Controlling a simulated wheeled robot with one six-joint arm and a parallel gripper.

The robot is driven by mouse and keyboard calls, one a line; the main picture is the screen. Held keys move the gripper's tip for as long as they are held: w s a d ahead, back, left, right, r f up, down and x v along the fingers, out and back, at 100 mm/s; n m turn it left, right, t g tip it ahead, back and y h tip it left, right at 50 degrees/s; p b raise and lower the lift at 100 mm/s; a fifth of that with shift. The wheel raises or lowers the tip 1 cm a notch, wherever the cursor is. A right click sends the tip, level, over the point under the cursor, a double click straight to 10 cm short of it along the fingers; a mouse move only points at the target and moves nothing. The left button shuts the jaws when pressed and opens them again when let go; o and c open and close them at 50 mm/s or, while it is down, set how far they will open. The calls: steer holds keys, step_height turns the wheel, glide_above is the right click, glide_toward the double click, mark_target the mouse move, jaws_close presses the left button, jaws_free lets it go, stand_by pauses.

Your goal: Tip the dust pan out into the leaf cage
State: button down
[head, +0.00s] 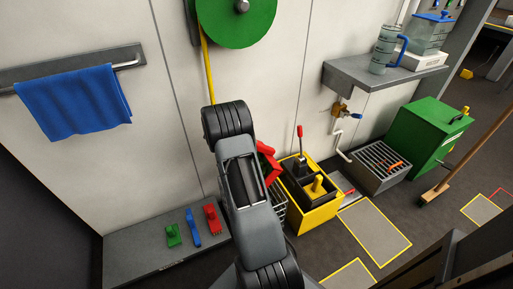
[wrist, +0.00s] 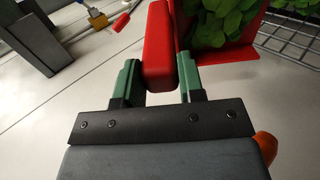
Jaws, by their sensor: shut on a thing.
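My gripper (wrist: 158,82) has green fingers shut on the red handle (wrist: 159,40) of the dust pan. The red pan body (wrist: 228,56) shows at the top of the wrist view, with green leaves (wrist: 216,18) in it. In the head view, part of the red pan (head: 268,160) shows just right of my arm, which hides my gripper. The leaf cage is grey wire; its edge (wrist: 300,38) shows beyond the pan at the wrist view's upper right. In the head view the cage (head: 281,208) is mostly hidden behind my arm. I cannot tell the pan's exact tilt.
A yellow box (head: 318,222) with black compartments stands right of the cage. A grey bench (head: 150,262) at left bears green, blue and red items. A wall shelf (head: 350,80), a grated basin (head: 378,172), a green cabinet (head: 420,135) and a broom (head: 470,155) are further right.

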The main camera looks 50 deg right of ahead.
steer(key=w+a+f+g+h+b, duration=0.1)
steer(key=w+a+h+b, duration=0.2)
steer(key=a+b, duration=0.3)
steer(key=shift+w+a+f+g+h+b, duration=0.3)
steer(key=shift+a+h, duration=0.3)
steer(key=shift+a, duration=0.6)
steer(key=shift+s, duration=0.15)
